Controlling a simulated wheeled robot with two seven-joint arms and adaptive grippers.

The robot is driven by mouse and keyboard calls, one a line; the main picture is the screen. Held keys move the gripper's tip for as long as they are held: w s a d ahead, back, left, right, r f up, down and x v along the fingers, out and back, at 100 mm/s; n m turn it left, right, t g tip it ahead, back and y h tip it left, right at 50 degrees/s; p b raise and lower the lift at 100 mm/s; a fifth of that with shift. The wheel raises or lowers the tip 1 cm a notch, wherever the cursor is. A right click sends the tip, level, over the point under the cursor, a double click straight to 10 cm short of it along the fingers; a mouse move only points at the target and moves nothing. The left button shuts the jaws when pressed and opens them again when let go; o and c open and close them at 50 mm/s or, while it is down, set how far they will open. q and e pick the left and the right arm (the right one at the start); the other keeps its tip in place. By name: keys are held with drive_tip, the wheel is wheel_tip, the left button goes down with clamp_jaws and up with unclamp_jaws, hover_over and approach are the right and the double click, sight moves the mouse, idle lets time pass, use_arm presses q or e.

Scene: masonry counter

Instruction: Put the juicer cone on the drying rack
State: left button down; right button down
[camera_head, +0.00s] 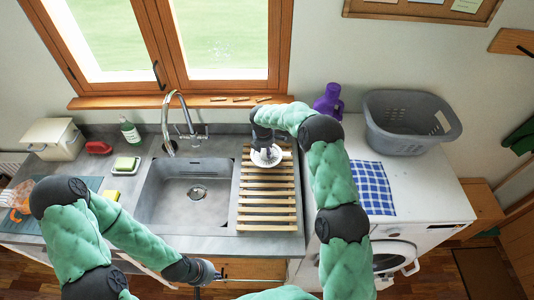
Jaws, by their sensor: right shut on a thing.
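The drying rack (266,201) is a set of pale wooden slats on the counter, right of the sink. The juicer cone (266,158) is a small white round piece over the rack's far end. My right gripper (265,148) is shut on it from above, and its arm arches in from the right. I cannot tell whether the cone touches the slats. My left gripper (211,274) is low, in front of the counter below the sink. Its fingers are too small and dark to read.
The sink (188,196) with its tall tap (180,118) lies left of the rack. A purple jug (329,101), a grey laundry basket (405,125) and a blue checked cloth (372,187) are to the right. The near slats are bare.

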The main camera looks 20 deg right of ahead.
drive_tip(key=shift+w+d+f, duration=0.2)
drive_tip(key=shift+w+f, duration=0.15)
drive_tip(key=shift+f, duration=0.15)
drive_tip(key=shift+w+d+f, duration=0.2)
drive_tip(key=shift+w+f, duration=0.1)
drive_tip(key=shift+f, duration=0.2)
drive_tip(key=shift+w+f+p, duration=0.1)
drive_tip(key=shift+f+p, duration=0.4)
drive_tip(key=shift+f, duration=1.1)
drive_tip(key=shift+f, duration=0.1)
drive_tip(key=c, duration=0.7)
unclamp_jaws()
drive_tip(key=r, duration=0.4)
drive_tip(key=s+a+r, duration=0.1)
drive_tip(key=r, duration=0.3)
drive_tip(key=r+b, duration=0.1)
drive_tip(key=r, duration=0.3)
drive_tip(key=shift+s+a, duration=0.15)
drive_tip(key=shift+s, duration=0.25)
